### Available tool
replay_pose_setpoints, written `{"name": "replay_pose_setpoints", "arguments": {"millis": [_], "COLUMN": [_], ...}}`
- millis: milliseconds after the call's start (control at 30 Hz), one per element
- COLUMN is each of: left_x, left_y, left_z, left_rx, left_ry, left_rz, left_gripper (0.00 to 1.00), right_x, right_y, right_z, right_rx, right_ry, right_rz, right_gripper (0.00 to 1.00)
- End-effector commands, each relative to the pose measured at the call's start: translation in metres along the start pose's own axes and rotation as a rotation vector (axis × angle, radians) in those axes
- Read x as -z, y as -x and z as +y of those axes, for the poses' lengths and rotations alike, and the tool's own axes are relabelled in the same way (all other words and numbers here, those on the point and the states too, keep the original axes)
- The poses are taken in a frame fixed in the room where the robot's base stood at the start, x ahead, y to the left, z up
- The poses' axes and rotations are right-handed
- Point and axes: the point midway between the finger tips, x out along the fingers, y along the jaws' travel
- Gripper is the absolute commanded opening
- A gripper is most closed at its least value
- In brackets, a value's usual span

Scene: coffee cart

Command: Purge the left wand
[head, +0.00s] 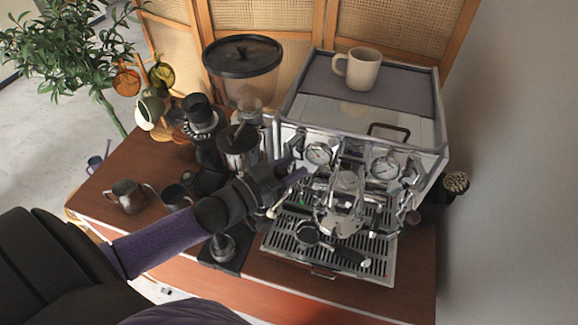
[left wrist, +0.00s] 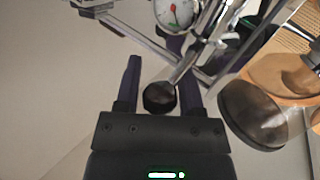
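The espresso machine (head: 418,140) stands on the right of the wooden cart. My left gripper (head: 292,171) reaches in from the left to the machine's left front side. In the left wrist view my left gripper (left wrist: 157,72) has its two purple fingers apart, with a round black knob (left wrist: 160,97) showing between them. I cannot tell whether either finger touches the knob. A thin left wand (head: 274,208) seems to hang just below my gripper in the head view, partly hidden by it. My right gripper is not in view.
A portafilter (head: 307,235) lies on the machine's drip tray (head: 374,268). A beige mug (head: 359,69) stands on the machine's top. The grinder (head: 245,75) is close behind my left arm. Metal pitchers (head: 127,196) stand at the cart's left.

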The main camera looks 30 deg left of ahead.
Motion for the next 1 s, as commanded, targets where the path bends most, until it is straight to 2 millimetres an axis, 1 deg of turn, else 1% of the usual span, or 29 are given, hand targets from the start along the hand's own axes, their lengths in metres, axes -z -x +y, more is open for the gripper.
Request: {"name": "replay_pose_setpoints", "arguments": {"millis": [33,67,100,167,200,400,567,767,1000], "left_x": [0.0,0.0,0.0,0.0,0.0,-0.001,-0.004,-0.011,-0.018], "left_y": [0.0,0.0,0.0,0.0,0.0,0.0,0.001,0.004,0.006], "left_z": [0.0,0.0,0.0,0.0,0.0,0.0,0.0,0.001,0.002], "left_rx": [0.0,0.0,0.0,0.0,0.0,-0.001,-0.004,-0.015,-0.032], "left_ry": [0.0,0.0,0.0,0.0,0.0,-0.001,-0.023,-0.089,-0.187], "left_rz": [0.0,0.0,0.0,0.0,0.0,0.003,0.034,0.13,0.269], "left_gripper": [0.37,0.3,0.22,0.09,0.01,0.0,0.0,0.0,0.0], "right_x": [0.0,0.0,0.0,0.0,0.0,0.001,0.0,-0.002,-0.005], "right_y": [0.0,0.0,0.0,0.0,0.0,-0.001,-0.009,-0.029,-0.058], "right_z": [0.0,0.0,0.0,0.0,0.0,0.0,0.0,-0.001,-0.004], "right_rx": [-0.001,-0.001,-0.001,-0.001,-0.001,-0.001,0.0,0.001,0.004], "right_ry": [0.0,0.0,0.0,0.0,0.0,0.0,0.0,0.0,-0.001], "right_rz": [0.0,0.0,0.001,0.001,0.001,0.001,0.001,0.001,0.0], "right_gripper": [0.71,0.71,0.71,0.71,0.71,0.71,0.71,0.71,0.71]}}
